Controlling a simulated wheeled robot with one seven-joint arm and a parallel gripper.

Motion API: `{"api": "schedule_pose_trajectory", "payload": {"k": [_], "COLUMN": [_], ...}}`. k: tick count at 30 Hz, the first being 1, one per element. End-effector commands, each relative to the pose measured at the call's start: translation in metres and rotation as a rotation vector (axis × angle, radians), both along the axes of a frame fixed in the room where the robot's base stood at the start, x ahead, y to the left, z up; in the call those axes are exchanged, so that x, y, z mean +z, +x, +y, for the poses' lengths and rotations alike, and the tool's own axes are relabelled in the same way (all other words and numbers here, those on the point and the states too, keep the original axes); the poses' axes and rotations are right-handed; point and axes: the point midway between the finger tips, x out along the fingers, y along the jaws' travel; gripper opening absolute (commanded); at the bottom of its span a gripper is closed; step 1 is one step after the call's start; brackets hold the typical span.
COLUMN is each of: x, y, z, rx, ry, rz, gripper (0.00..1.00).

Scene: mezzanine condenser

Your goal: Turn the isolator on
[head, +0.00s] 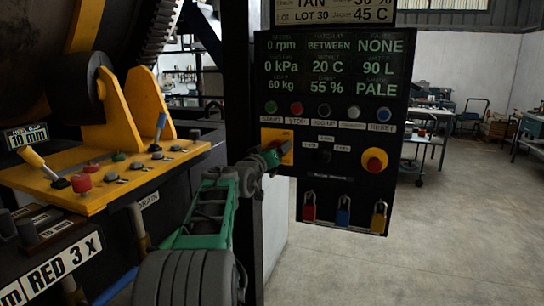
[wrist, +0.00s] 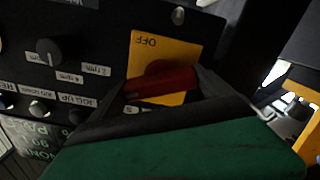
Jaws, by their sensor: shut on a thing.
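The isolator is a yellow plate (head: 271,134) with a red rotary handle, on the dark control panel below the button row. In the wrist view, which is upside down, the plate (wrist: 150,52) shows the word OFF near one edge. Its red handle (wrist: 163,80) lies almost level across the plate, slightly tilted. My gripper (head: 268,157) is at the plate and covers much of it in the head view. In the wrist view my gripper (wrist: 166,88) is shut on the red handle, a dark finger at each end. Any ON marking is hidden.
Right of the isolator are a black selector knob (head: 323,156) and a red stop button (head: 375,161) on yellow. Coloured padlocks (head: 343,211) hang below. A yellow console (head: 110,181) with levers stands left of my arm. The floor at right is open.

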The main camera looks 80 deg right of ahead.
Motion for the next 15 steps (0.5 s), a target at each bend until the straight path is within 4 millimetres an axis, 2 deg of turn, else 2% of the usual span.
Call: {"api": "schedule_pose_trajectory", "payload": {"k": [6,15], "x": [-0.0014,-0.0009], "y": [-0.0006,-0.0008], "z": [-0.0001,-0.0001], "rx": [0.0,-0.001], "ry": [0.017,0.031], "rz": [0.168,0.311], "gripper": [0.5,0.5]}}
